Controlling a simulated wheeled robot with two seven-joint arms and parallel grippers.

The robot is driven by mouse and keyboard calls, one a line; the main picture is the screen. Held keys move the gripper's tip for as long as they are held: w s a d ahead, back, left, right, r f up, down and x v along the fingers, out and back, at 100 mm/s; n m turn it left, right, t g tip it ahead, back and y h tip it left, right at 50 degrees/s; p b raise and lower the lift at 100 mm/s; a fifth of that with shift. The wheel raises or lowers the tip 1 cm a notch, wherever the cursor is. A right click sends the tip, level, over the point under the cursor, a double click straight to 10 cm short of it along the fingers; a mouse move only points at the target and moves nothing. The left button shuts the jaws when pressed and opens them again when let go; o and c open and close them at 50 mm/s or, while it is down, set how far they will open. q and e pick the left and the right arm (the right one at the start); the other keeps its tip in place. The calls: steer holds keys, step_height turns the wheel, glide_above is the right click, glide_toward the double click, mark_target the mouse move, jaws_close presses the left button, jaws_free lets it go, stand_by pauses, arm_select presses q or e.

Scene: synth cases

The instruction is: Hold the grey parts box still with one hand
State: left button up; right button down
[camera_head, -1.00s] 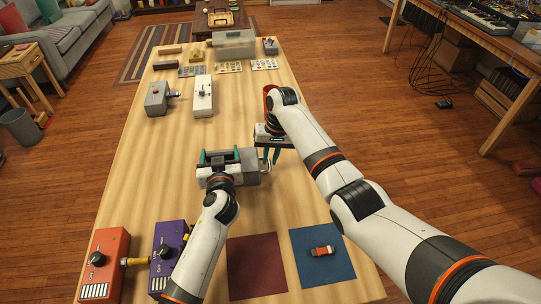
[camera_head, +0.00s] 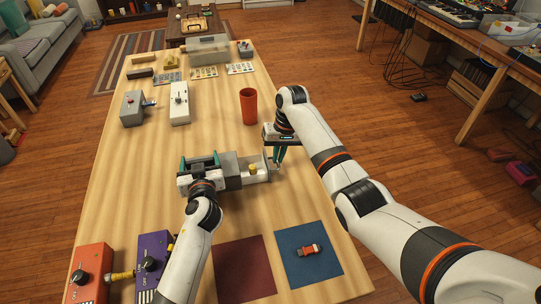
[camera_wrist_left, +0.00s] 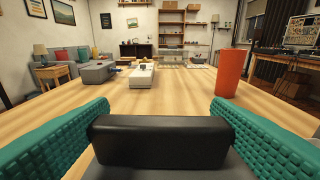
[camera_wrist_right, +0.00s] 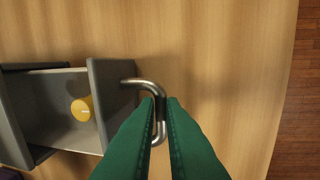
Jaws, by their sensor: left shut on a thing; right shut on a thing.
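The grey parts box (camera_head: 230,169) stands on the wooden table. My left gripper (camera_head: 200,164) is shut on it from the near left; in the left wrist view a dark raised part (camera_wrist_left: 160,140) sits between the teal fingers. The box's drawer (camera_head: 262,176) is out to the right. My right gripper (camera_head: 277,160) is at the drawer's right end, shut on the metal handle (camera_wrist_right: 158,92) in the right wrist view. Part of the box is hidden by my left gripper.
An orange-red cup (camera_head: 249,106) stands behind the box. A maroon mat (camera_head: 243,268) and a blue mat (camera_head: 300,271) lie in front, the blue one bearing a small red-black object (camera_head: 308,249). Orange (camera_head: 90,270) and purple (camera_head: 152,258) boxes stand front left.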

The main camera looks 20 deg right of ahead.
arm_select(q)
steer(key=shift+a, duration=0.1)
steer(key=shift+f, duration=0.1)
arm_select(e)
steer(key=c, duration=1.5)
jaws_free()
steer(key=r, duration=0.4)
steer(key=d+r, duration=0.1)
steer(key=r, duration=0.3)
steer(key=d+r, duration=0.1)
steer(key=r, duration=0.2)
steer(key=shift+r, duration=0.4)
arm_select(q)
steer(key=o, duration=1.1)
steer(key=shift+o, duration=0.3)
steer(key=shift+s, duration=0.1)
